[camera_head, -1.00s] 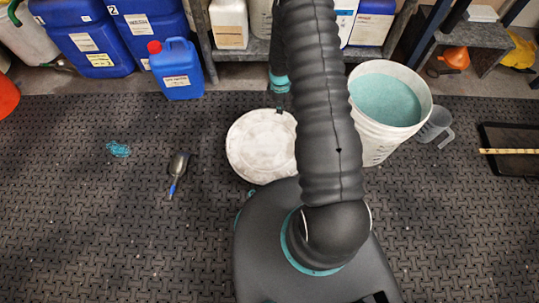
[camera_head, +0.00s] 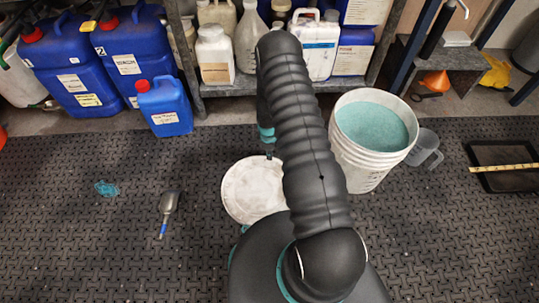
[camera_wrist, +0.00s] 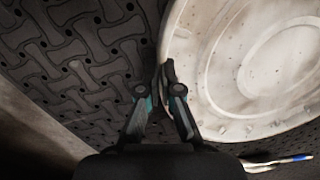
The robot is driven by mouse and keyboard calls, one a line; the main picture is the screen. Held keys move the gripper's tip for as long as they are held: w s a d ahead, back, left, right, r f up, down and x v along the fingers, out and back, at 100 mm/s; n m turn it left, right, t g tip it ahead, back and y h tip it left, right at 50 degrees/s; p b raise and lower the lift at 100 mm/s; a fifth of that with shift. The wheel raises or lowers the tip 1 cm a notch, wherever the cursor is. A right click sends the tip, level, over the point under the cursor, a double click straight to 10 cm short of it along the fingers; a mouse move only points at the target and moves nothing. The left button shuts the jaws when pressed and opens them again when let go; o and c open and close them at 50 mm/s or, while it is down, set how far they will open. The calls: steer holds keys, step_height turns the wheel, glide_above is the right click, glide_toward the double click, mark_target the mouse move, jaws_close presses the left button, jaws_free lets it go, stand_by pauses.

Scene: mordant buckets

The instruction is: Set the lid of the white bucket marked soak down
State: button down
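The white bucket (camera_head: 362,165) stands upright and uncovered at the right of the head view, with teal contents near its rim. Any marking on it is too small to read. Its round, whitish lid (camera_head: 248,190) lies flat, at or just above the floor, left of my arm, which hides its right part. The lid also fills the right of the wrist view (camera_wrist: 250,75). My gripper (camera_wrist: 165,75) has its fingertips close together on the lid's edge and looks shut on it. In the head view, the gripper (camera_head: 269,155) shows at the lid's far edge.
A grey scoop (camera_head: 170,203) and teal powder (camera_head: 107,188) lie left on the dark mat. A blue jerrycan (camera_head: 165,108) stands behind. A grey jug (camera_head: 426,147) stands beside the bucket, and a black tray (camera_head: 500,155) lies far right. Loaded shelving lines the back.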

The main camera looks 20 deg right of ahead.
steer(key=shift+f, duration=0.15)
steer(key=c, duration=1.3)
jaws_free()
steer(key=shift+r, duration=0.2)
